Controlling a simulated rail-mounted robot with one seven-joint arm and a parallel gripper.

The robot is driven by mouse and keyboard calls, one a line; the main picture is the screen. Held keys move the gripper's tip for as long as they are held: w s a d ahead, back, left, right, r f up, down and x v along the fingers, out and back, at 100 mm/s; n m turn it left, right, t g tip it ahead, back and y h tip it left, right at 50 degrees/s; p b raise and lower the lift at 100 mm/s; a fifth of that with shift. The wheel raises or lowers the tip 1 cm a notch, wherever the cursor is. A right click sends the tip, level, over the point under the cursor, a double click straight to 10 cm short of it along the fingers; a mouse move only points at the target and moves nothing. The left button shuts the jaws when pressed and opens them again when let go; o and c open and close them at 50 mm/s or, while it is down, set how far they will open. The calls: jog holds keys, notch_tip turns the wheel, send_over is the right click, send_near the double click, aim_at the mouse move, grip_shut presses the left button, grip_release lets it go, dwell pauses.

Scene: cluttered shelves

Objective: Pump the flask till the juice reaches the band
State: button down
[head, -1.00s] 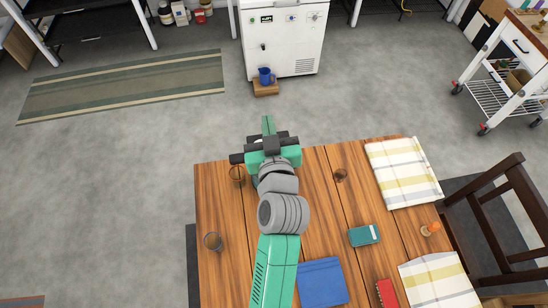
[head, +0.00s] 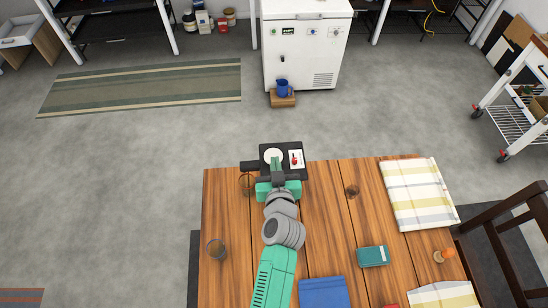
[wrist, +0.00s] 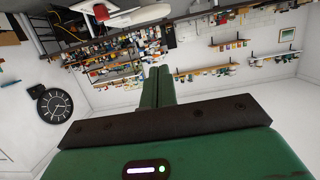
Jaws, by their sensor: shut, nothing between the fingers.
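My gripper (head: 276,163) is shut and empty over the far edge of the wooden table; its green fingers also show in the wrist view (wrist: 158,86). Just beyond and beside it is a dark tray-like surface (head: 268,147). A white round top (head: 273,154) stands there, partly behind my fingers. Right of it is a white rectangular thing with a red part (head: 296,159). In the wrist view a white thing with a red part (wrist: 101,12) is at the top edge. I cannot tell which is the flask. No juice level or band can be made out.
Clear glasses (head: 247,184) and (head: 216,249) stand on the table's left side. A small brown round thing (head: 352,190) is right of my arm. A striped cloth (head: 414,192) and a teal box (head: 372,256) lie at the right. A blue jug (head: 283,88) stands by the white freezer (head: 306,55).

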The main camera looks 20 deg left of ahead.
aim_at(274, 151)
jog(key=x, duration=0.5)
jog(key=shift+w+a+f, duration=0.1)
jog(key=shift+w+a, duration=0.1)
jog(key=shift+w, duration=0.15)
notch_tip(274, 151, down, 3)
jog(key=shift+s+d+b, duration=0.1)
jog(key=shift+s+b, duration=0.05)
jog(key=shift+b, duration=0.8)
jog(key=shift+f, duration=0.45)
notch_tip(274, 151, down, 3)
jog(key=b, duration=0.4)
jog(key=shift+r, duration=0.1)
dwell(1.7)
